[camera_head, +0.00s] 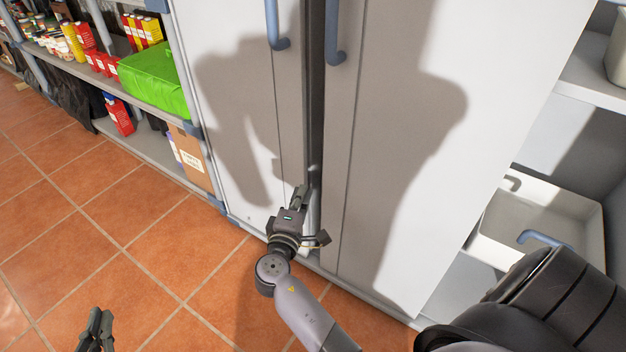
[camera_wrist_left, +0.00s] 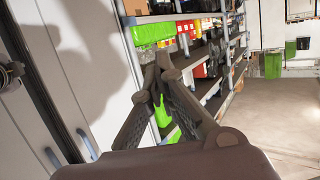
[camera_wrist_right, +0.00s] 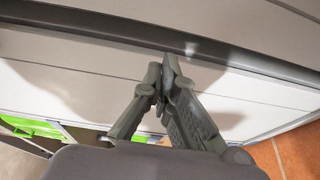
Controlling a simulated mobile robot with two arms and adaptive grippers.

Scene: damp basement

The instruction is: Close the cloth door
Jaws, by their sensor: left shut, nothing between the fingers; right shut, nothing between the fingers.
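The tall white cabinet has a left door (camera_head: 235,100) and a right door (camera_head: 400,120). A narrow dark gap (camera_head: 314,100) runs between them. Each door has a blue handle, one on the left door (camera_head: 277,25) and one on the right (camera_head: 335,35). My right gripper (camera_head: 300,195) is shut and empty, low in front of the gap; its fingertips (camera_wrist_right: 167,70) overlap the dark strip in the right wrist view. Contact cannot be told. My left gripper (camera_head: 98,325) is shut and empty above the floor, away from the doors; its fingers (camera_wrist_left: 160,80) also show in the left wrist view.
Open shelving with a green package (camera_head: 155,78), red cartons and a cardboard box (camera_head: 192,160) stands left of the cabinet. At right are shelves with a white basin (camera_head: 590,225), beside my dark arm link. The tiled floor (camera_head: 110,235) at left is clear.

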